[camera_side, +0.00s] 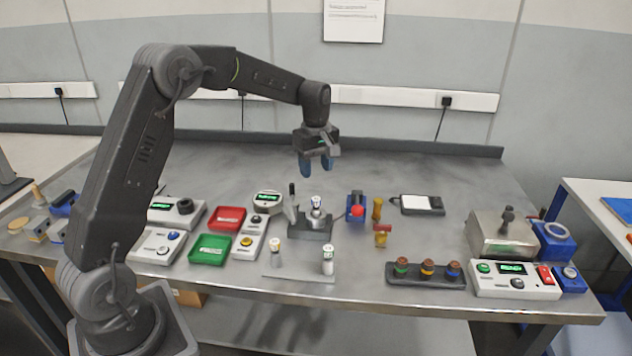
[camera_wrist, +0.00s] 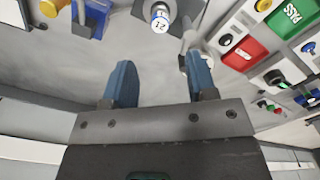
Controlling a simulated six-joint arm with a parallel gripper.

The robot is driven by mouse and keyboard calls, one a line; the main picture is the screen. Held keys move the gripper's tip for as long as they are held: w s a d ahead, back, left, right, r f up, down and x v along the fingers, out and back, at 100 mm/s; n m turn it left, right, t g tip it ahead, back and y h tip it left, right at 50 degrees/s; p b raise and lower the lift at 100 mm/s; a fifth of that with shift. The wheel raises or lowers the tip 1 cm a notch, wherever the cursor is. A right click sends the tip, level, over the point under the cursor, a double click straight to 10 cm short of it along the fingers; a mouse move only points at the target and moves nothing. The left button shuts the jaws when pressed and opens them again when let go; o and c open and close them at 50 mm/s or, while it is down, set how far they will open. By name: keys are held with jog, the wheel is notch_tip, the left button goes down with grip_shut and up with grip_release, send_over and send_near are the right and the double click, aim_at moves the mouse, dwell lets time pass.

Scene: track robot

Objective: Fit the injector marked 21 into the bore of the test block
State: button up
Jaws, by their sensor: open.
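The injector marked 21 (camera_wrist: 160,18), a pale cylinder with a blue band, shows at the top of the wrist view. It appears to be the upright piece (camera_side: 316,205) standing at the grey test block (camera_side: 311,229) in the side view. I cannot tell how deep it sits in the bore. A lever (camera_side: 292,195) rises at the block's left; it also shows in the wrist view (camera_wrist: 190,42). My gripper (camera_side: 316,166) is open and empty, blue fingers down, above and behind the block. The fingers (camera_wrist: 160,80) are apart from the injector.
Two pale cylinders, one left (camera_side: 275,254) and one right (camera_side: 328,260), stand on a thin plate in front. A blue fixture with a red knob (camera_side: 357,208) is right of the block. Red (camera_side: 227,218) and green (camera_side: 210,249) trays lie left. The table behind is clear.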

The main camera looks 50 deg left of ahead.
jog(key=s+d+r+m+t, duration=0.3)
jog(key=s+d+r+m, duration=0.5)
jog(key=s+d+r, duration=0.3)
jog(key=s+d+m+t, duration=0.1)
jog(key=s+m, duration=0.3)
jog(key=s, duration=0.4)
jog(key=s+d+f+m+t, duration=0.1)
jog(key=s+d+m, duration=0.2)
jog(key=s, duration=0.6)
jog(key=shift+s+d+f+m+t, duration=0.15)
jog(key=shift+s+d+m+t, duration=0.15)
jog(key=shift+m, duration=0.5)
